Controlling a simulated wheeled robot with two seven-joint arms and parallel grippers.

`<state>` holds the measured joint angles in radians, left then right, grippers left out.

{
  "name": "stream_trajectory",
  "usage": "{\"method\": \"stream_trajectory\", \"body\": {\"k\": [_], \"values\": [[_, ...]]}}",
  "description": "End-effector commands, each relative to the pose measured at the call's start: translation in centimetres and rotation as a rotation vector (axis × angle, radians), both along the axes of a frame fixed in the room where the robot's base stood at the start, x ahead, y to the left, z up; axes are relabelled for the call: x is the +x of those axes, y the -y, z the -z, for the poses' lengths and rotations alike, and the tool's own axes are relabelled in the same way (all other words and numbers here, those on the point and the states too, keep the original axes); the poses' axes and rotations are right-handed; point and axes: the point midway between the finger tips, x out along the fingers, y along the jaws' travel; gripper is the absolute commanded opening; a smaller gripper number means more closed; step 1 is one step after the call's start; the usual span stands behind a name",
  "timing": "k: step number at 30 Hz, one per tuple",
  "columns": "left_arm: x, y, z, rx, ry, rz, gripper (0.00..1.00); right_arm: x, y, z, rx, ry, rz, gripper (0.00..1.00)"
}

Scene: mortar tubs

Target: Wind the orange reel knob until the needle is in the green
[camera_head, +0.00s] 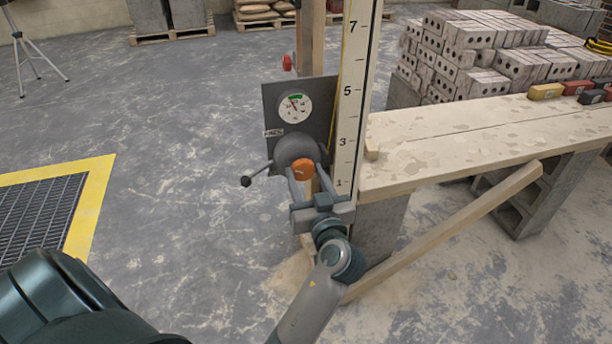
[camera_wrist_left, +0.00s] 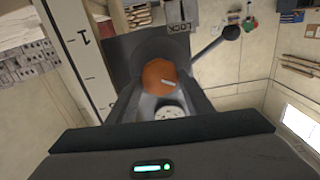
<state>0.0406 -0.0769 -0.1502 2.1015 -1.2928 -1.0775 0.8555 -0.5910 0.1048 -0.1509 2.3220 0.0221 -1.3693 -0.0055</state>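The orange reel knob (camera_head: 303,168) sits at the front of a grey round reel (camera_head: 294,150) on a dark panel (camera_head: 325,100) by the post. The dial (camera_head: 294,107) above has a green band at its top. Its needle points up and slightly left, near the band's left part; it is too small to tell whether it is inside. My left gripper (camera_head: 306,172) has a finger on each side of the knob, apart, with no clear grip. The orange knob (camera_wrist_left: 159,76) also shows between the fingers in the wrist view, with a pale mark. My right gripper is out of view.
A crank with a black ball (camera_head: 246,181) sticks out left of the reel. A tall numbered scale (camera_head: 350,100) stands close on the right. A plank bench (camera_head: 440,145) and slanted brace (camera_head: 450,232) lie to the right. Open floor (camera_head: 180,190) lies left, beside a yellow-edged grate (camera_head: 95,200).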

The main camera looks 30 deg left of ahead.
Motion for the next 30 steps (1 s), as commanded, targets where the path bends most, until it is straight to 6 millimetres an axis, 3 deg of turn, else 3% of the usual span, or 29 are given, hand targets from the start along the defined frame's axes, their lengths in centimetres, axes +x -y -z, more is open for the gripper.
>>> {"method": "stream_trajectory", "body": {"k": [12, 18, 29, 30], "values": [[0.0, 0.0, -0.2, 0.158, -0.188, -0.001, 0.24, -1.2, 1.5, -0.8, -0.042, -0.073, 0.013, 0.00], [0.1, 0.0, -0.1, 0.258, -0.301, -0.002, 0.24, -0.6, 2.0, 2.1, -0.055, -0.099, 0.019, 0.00], [0.1, 0.1, -0.1, 0.275, -0.319, 0.000, 0.24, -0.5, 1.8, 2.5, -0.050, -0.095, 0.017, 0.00], [0.2, 0.1, -0.1, 0.275, -0.318, 0.000, 0.53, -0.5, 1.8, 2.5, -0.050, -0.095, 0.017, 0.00]]}}
